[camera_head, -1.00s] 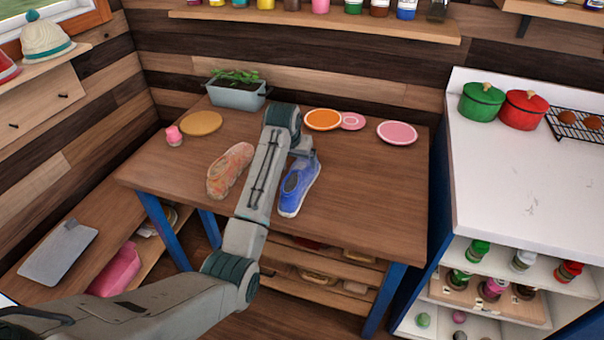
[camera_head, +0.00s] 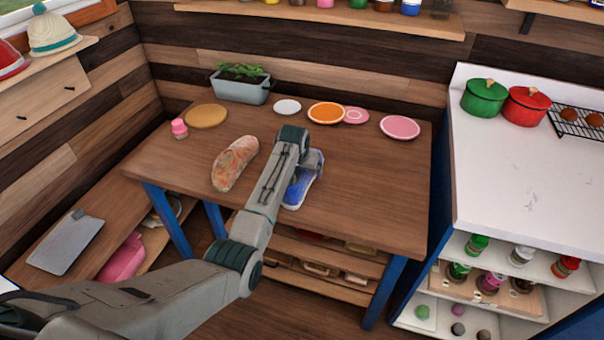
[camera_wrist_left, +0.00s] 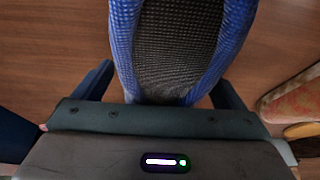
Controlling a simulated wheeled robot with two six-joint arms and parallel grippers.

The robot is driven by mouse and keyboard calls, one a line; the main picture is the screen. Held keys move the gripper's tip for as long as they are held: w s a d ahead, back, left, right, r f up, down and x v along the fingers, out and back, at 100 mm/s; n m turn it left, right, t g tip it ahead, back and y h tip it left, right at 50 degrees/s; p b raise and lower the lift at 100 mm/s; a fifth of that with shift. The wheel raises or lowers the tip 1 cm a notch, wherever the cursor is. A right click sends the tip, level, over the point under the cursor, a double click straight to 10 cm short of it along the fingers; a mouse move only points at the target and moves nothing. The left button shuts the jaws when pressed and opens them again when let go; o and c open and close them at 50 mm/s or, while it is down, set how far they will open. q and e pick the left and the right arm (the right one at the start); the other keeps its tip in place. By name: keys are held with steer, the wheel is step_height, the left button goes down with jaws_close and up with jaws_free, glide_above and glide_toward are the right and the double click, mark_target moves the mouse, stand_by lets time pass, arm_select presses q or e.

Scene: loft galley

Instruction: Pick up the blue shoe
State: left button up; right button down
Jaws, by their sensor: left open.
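The blue shoe (camera_head: 296,194) lies on the wooden table, partly hidden behind my left arm in the head view. In the left wrist view the shoe (camera_wrist_left: 178,55) fills the upper middle, with its dark opening facing the camera. My left gripper (camera_wrist_left: 163,82) is open, with one finger on each side of the shoe; I cannot tell if either touches it. In the head view the left gripper (camera_head: 308,170) is over the shoe, its fingers mostly hidden. My right gripper is not in view.
Plates, one orange (camera_head: 326,113) and one pink (camera_head: 400,127), line the table's back, near a planter (camera_head: 240,88). A small pink bottle (camera_head: 179,129) stands at the left. The table's right part is clear.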

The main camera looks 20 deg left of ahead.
arm_select(q)
steer(key=shift+r, duration=0.1)
steer(key=c, duration=1.2)
